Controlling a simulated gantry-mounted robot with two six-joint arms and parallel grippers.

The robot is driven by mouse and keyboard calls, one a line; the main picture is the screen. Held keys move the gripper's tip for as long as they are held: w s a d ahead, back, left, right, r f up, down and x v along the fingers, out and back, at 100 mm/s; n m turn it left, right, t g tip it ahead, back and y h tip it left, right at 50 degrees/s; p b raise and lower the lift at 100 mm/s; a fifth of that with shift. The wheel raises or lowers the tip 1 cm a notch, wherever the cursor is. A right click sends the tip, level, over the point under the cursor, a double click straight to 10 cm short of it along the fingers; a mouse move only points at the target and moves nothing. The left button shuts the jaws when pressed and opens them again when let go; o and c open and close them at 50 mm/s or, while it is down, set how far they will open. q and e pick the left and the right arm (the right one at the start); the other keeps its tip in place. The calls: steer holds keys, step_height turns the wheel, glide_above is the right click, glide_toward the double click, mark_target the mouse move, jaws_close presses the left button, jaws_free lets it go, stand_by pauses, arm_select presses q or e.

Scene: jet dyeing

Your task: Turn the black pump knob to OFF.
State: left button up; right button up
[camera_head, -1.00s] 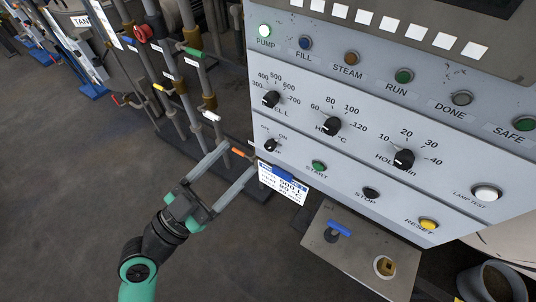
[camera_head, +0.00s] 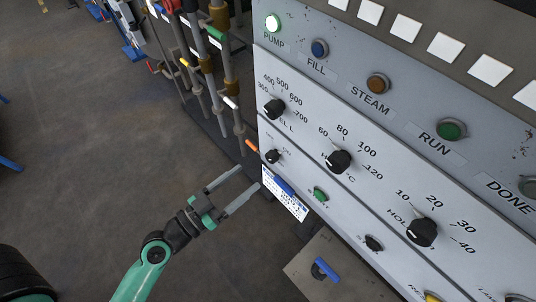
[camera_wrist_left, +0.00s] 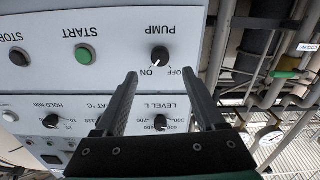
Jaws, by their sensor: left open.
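The black pump knob (camera_head: 271,156) is a small round knob at the left end of the lower row on the grey control panel. In the left wrist view, which is upside down, the pump knob (camera_wrist_left: 160,56) sits between the lines of sight past the fingers, with ON and OFF printed beside it. Its white pointer looks turned toward ON. My left gripper (camera_head: 248,177) is open and empty, below and left of the knob in the head view, apart from it. Its fingers (camera_wrist_left: 160,80) point toward the panel in the wrist view. My right gripper is not in view.
The green START button (camera_head: 320,194) and black STOP knob (camera_head: 374,243) share the lower row. LEVEL (camera_head: 274,109) and temperature (camera_head: 338,161) dials sit above. A white-and-blue tag (camera_head: 285,193) hangs under the pump knob. Pipes with valves (camera_head: 205,65) stand to the left. The pump lamp (camera_head: 273,22) is lit.

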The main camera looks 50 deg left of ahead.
mark_target(269, 160)
arm_select(q)
steer(key=w+p, duration=0.1)
steer(key=w, duration=0.2)
steer(key=w+p, duration=0.1)
steer(key=w, duration=0.3)
steer(key=shift+w+a+r, duration=0.15)
steer(key=shift+a, duration=0.05)
steer(key=shift+w+p, duration=0.3)
steer(key=shift+w, duration=0.3)
jaws_close()
